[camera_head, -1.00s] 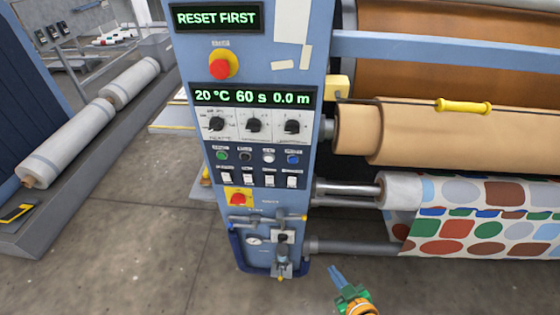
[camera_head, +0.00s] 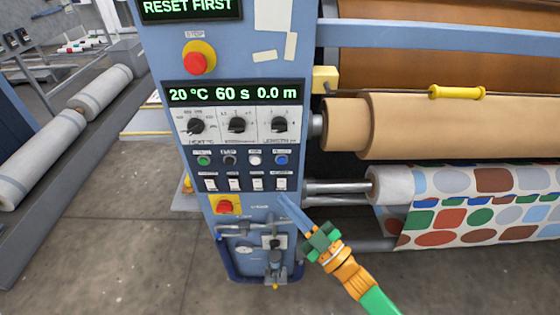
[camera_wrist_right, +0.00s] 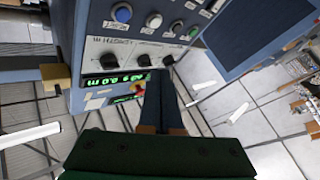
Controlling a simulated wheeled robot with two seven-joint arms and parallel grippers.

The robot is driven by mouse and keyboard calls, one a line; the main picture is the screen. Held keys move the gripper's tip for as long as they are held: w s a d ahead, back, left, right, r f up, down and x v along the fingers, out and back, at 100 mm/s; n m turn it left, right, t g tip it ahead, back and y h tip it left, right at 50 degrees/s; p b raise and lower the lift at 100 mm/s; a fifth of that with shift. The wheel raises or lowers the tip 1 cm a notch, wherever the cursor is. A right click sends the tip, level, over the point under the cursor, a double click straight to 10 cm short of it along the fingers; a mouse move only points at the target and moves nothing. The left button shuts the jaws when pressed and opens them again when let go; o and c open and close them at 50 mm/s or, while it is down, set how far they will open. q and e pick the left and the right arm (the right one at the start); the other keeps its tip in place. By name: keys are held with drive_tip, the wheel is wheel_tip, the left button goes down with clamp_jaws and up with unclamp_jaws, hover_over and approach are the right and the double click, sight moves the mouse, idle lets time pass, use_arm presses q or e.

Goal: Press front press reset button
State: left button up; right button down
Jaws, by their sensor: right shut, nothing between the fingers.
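The front press panel (camera_head: 190,245) is a blue upright column with a row of small round buttons: green (camera_head: 204,160), black (camera_head: 229,160), white (camera_head: 254,160) and blue (camera_head: 281,160). Their labels are too small to read surely. My right gripper (camera_head: 284,199) is shut and empty, its blue fingers pointing up at the panel's lower right, below the blue button in the picture. In the right wrist view the panel appears upside down, with the blue button (camera_wrist_right: 121,12) at the top and my shut fingers (camera_wrist_right: 163,76) apparently over the dials and display. Contact cannot be told. My left gripper is out of view.
A display (camera_head: 190,8) reads "RESET FIRST". Red stop buttons on yellow (camera_head: 198,62) sit above and below (camera_head: 225,206) the controls. Dials (camera_head: 237,125) and switches (camera_head: 234,184) surround the button row. Rollers (camera_head: 430,125) and patterned fabric (camera_head: 470,215) lie right.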

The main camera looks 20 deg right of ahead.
drive_tip(key=shift+w, duration=0.1)
drive_tip(key=b, duration=0.5)
approach(282, 161)
drive_tip(key=shift+w+a+r, duration=0.3)
drive_tip(key=shift+w+a, duration=0.4)
drive_tip(key=shift+a, duration=0.05)
drive_tip(key=shift+w+a+r, duration=0.35)
drive_tip(key=shift+w+a, duration=0.35)
drive_tip(key=shift+a, duration=0.1)
drive_tip(key=shift+w+a+r, duration=0.3)
drive_tip(key=shift+w+a, duration=0.4)
drive_tip(key=shift+a, duration=0.05)
drive_tip(key=shift+w, duration=0.1)
drive_tip(key=shift+w+d, duration=0.1)
drive_tip(key=shift+w, duration=0.2)
